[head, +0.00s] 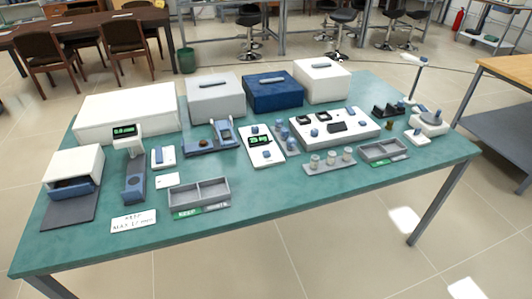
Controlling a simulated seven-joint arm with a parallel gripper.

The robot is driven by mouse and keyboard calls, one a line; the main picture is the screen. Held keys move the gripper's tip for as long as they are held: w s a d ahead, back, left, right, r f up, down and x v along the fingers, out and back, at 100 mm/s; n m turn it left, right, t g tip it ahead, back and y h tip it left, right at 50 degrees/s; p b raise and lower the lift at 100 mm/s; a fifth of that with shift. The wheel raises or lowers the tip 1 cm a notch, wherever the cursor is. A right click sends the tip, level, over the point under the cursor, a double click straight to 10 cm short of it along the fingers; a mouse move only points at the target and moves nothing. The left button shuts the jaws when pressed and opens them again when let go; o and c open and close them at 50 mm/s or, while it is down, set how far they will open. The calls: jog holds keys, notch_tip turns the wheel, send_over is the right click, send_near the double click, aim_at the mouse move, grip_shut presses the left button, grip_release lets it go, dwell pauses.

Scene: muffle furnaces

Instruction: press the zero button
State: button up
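No button with a readable "zero" label shows, so I cannot tell which one it is. A white flat instrument (268,158) with a black display and green digits (260,140) lies mid-table, with small blue parts near its ends. At the left, an upright gauge (129,140) with a lit green display stands on a blue-grey base. Beside it is a white block (163,157) with a blue button-like part on top. A wide white panel (340,127) at the right carries a dark screen and several blue knobs. My gripper is not in view.
All stands on a green table (300,215). White, grey and blue boxes (272,92) line the back. A small open furnace (72,170) is at the left. Grey trays (199,205) and a holder with cups (330,167) are in front.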

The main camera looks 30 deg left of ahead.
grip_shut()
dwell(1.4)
